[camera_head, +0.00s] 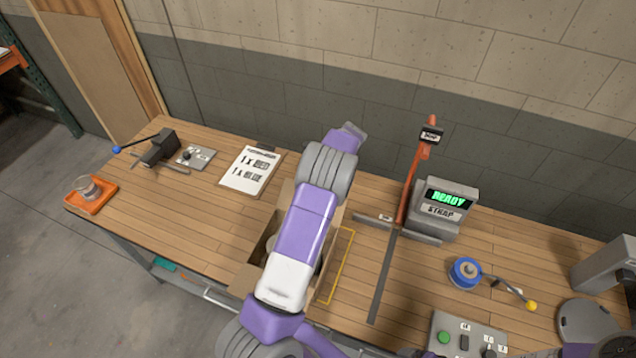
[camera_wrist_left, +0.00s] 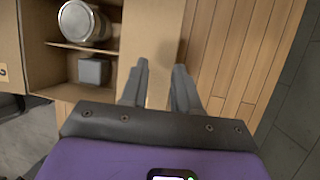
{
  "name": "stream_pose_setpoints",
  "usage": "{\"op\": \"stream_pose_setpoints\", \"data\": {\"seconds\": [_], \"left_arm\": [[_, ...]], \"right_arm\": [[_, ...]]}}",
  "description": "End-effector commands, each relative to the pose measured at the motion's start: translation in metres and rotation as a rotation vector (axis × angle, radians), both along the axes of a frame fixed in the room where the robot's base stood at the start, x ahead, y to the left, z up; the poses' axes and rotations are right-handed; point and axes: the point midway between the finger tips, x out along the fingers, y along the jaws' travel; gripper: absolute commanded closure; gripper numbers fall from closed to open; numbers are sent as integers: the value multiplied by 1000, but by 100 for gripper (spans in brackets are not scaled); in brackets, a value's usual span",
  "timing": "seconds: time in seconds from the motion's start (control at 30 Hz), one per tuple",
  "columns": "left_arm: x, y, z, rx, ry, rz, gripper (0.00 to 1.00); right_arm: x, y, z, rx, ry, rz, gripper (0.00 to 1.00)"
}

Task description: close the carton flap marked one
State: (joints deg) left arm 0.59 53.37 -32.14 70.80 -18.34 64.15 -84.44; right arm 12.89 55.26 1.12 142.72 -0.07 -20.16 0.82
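The open carton (camera_head: 248,278) stands on the bench in the head view, mostly hidden behind my left arm. In the left wrist view its brown walls (camera_wrist_left: 40,70) surround a metal can (camera_wrist_left: 84,24) and a grey block (camera_wrist_left: 94,71) in separate compartments. A brown flap (camera_wrist_left: 151,45) spreads out on the carton's right there. A dark mark (camera_wrist_left: 4,73) on a left panel is cut off and I cannot read it. My left gripper (camera_wrist_left: 162,75) is open, its fingers apart over the flap's outer edge; I cannot tell whether they touch it. My right gripper is not seen.
A strapping post (camera_head: 412,185) and READY display (camera_head: 450,198) stand right of the carton. A printed sheet (camera_head: 251,171), lever clamp (camera_head: 158,148) and orange tray (camera_head: 91,197) lie left. A blue crank (camera_head: 466,271) and button panel (camera_head: 466,338) sit right. A yellow outline (camera_head: 345,262) marks bare bench.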

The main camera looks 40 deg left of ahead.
Motion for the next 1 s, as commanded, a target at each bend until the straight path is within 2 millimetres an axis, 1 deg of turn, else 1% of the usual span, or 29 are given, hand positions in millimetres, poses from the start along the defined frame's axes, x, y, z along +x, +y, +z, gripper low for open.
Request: {"op": "stream_pose_setpoints", "data": {"seconds": [0.1, 0.37, 0.57, 1.0], "left_arm": [[-2, 2, -7, -1, 2, -1, 70], [-2, 2, -7, 0, -1, -2, 70], [-1, 2, -7, 1, -3, -1, 99], [-1, 2, -7, 1, -4, -2, 100]], "right_arm": [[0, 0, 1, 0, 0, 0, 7], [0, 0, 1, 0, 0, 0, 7], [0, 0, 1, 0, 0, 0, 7], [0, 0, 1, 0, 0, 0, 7]]}}
